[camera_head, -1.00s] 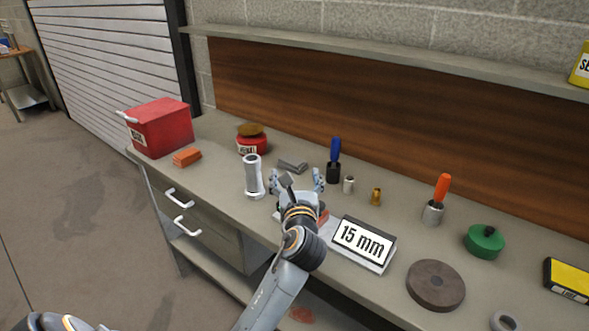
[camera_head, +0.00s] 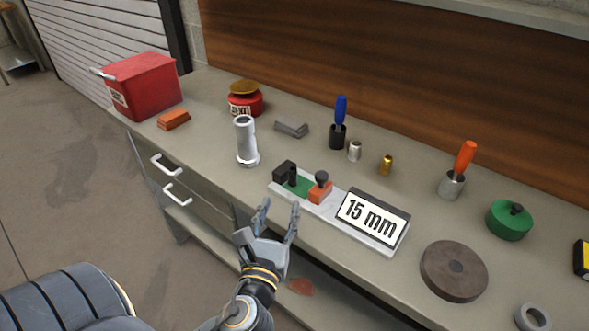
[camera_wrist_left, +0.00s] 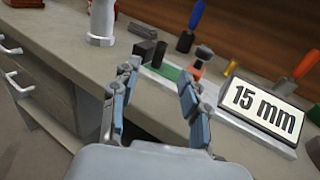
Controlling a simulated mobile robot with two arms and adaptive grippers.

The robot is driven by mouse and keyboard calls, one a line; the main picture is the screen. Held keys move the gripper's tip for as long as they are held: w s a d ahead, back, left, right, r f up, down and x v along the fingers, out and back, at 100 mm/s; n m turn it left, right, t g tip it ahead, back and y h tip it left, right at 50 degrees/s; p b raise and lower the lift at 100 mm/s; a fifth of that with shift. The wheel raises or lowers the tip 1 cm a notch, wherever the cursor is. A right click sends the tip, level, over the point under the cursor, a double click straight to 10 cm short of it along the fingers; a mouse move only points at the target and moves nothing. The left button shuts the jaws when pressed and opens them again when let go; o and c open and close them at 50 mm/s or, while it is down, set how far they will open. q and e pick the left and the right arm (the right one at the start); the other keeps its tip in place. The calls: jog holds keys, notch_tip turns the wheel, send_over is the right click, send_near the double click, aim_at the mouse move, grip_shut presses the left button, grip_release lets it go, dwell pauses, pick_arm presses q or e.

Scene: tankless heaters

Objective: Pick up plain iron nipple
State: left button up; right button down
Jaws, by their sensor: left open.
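A small grey metal cylinder (camera_head: 355,150), which looks like the plain iron nipple, stands upright on the bench between a blue-handled tool (camera_head: 339,125) and a small brass fitting (camera_head: 386,165). I cannot make it out in the left wrist view. My left gripper (camera_head: 279,207) is open and empty at the bench's front edge, well short of the grey cylinder. Its spread fingers also show in the left wrist view (camera_wrist_left: 159,78). My right gripper is not in view.
A fixture with black and orange blocks (camera_head: 305,189) and a "15 mm" display (camera_head: 373,219) stand between my left gripper and the cylinder. A tall silver cylinder (camera_head: 246,142) stands left of the fixture. A grey bracket (camera_head: 291,128) lies behind. A brown disc (camera_head: 453,270) lies right.

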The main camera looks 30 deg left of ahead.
aim_at(292, 173)
pick_arm(q)
jog(key=p+x, duration=0.1)
jog(key=x, duration=0.5)
jog(key=shift+w+d, duration=0.1)
jog(key=shift+w, duration=0.1)
jog(key=shift+x, duration=0.9)
jog(key=p+x, duration=0.1)
jog(key=x, duration=0.3)
jog(key=shift+w+r, duration=0.15)
jog(key=shift+w, duration=0.15)
grip_shut()
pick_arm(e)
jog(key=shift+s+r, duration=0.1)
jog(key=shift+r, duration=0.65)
